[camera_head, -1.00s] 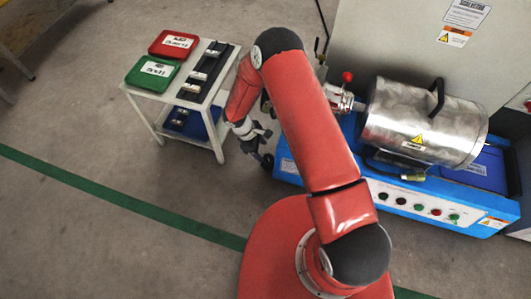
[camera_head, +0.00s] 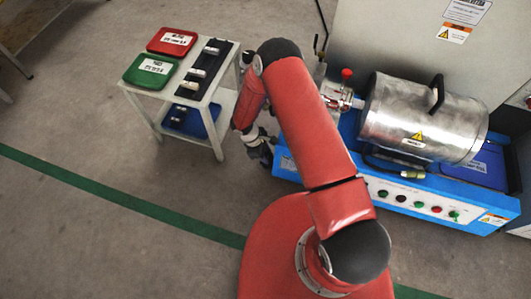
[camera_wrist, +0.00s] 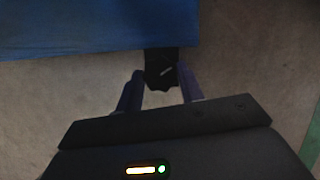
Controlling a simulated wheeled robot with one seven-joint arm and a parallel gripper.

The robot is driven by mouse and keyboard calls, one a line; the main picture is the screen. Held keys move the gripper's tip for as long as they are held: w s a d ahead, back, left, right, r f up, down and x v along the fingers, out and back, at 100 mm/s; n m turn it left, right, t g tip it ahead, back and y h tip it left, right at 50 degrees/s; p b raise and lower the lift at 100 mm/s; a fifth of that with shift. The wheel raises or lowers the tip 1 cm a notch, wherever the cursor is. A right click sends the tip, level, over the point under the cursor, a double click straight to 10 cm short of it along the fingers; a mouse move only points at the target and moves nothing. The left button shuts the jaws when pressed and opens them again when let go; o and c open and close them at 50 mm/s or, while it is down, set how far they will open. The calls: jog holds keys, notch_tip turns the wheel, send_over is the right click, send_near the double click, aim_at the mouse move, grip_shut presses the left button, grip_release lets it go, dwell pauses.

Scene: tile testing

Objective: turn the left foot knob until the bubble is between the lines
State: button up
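The left foot knob (camera_wrist: 161,60) is dark and lobed with a pale mark; it sticks out below the blue machine base (camera_wrist: 80,28) in the wrist view. My gripper (camera_wrist: 161,78) is open, its two fingertips on either side of the knob's near part. I cannot tell whether they touch it. In the head view my gripper (camera_head: 264,155) is low at the left end of the blue base (camera_head: 345,183), and the knob is hidden or too dark to tell from it. I cannot make out the bubble or its lines.
A white cart (camera_head: 150,112) with a red box (camera_head: 172,42), a green box (camera_head: 151,70) and a black strip of small parts stands left of my arm. A metal drum (camera_head: 425,120) sits on the base. Open floor lies in front.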

jog(key=shift+c, duration=0.6)
jog(key=shift+a+f+n+t+b, duration=0.1)
jog(key=shift+f+n+t+b, duration=0.2)
jog(key=shift+n+b, duration=0.55)
jog(key=shift+s+r+n+t+b, duration=0.1)
jog(key=shift+r+n+t+b, duration=0.2)
jog(key=shift+n+b, duration=0.4)
jog(key=o, duration=1)
jog(key=p+v, duration=0.1)
jog(key=v, duration=0.6)
jog(key=shift+a+r, duration=0.1)
jog(key=shift+r, duration=0.3)
